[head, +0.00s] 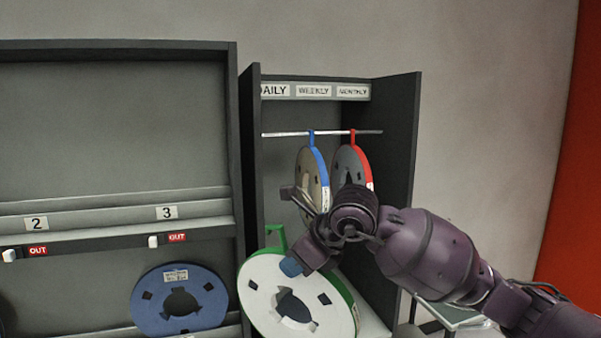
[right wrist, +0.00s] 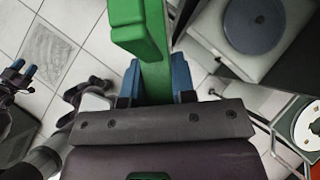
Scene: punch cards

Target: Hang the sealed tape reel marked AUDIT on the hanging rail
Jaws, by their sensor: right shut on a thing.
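A white reel (head: 258,297) with a green rim and a green hanging tab (head: 275,240) is in front of the cabinet at lower middle in the head view. My right gripper (head: 290,266) is at its upper edge, fingers pointing down-left. In the right wrist view the blue fingers are shut on a green strap (right wrist: 153,75). No AUDIT mark is readable. The hanging rail (head: 280,134) crosses the cabinet above. A blue-rimmed reel (head: 312,172) and a red-rimmed reel (head: 352,160) hang from it. My left gripper (right wrist: 22,72) shows small at the left of the wrist view.
The cabinet (head: 402,130) has dark side walls and labels DAILY, WEEKLY and MONTHLY (head: 353,92) above the rail. The rail's left part is free. A blue reel (head: 150,312) stands in the rack on the left, below slots 2 and 3 with OUT tags.

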